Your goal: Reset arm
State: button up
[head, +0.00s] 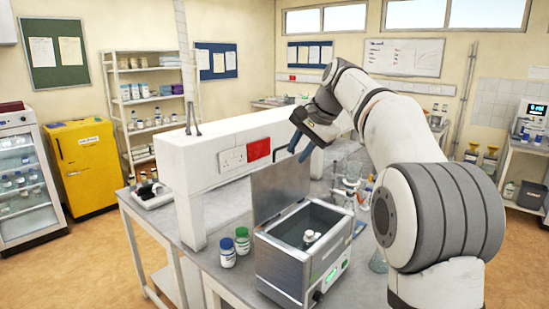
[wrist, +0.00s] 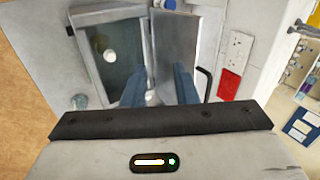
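My gripper (head: 299,146) is raised above the bench in the head view, near the open lid of a metal bath. Its two blue fingers (wrist: 159,84) show apart in the wrist view, with nothing seen between them. The arm is bent, coming in from the right of the head view. The metal bath (head: 285,262) stands on the bench with its lid (head: 283,190) up. A small white-topped item (head: 310,237) is inside the bath; it also shows in the wrist view (wrist: 109,55).
Two bottles, one with a blue cap (head: 227,253) and one with a green cap (head: 242,240), stand left of the bath. A white divider (head: 205,165) with sockets and a red plate runs behind. Glassware (head: 377,262) stands at the right, partly behind my arm.

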jog(key=s+d+f+n+h+b, duration=0.1)
jog(key=s+d+f+n+b, duration=0.1)
jog(key=s+f, duration=0.7)
jog(key=s+d+f+n+h+b, duration=0.2)
jog(key=s+d+f+n, duration=0.1)
jog(key=s+f, duration=0.7)
jog(key=s+d+f+n+h+b, duration=0.1)
jog(key=s+d+f+n+b, duration=0.1)
jog(key=s+f, duration=0.8)
jog(key=s+d+n, duration=0.1)
jog(key=s, duration=0.5)
jog(key=shift+s+d+g+h+b, duration=0.3)
jog(key=shift+s+d+g+b, duration=0.05)
jog(key=shift+g, duration=0.05)
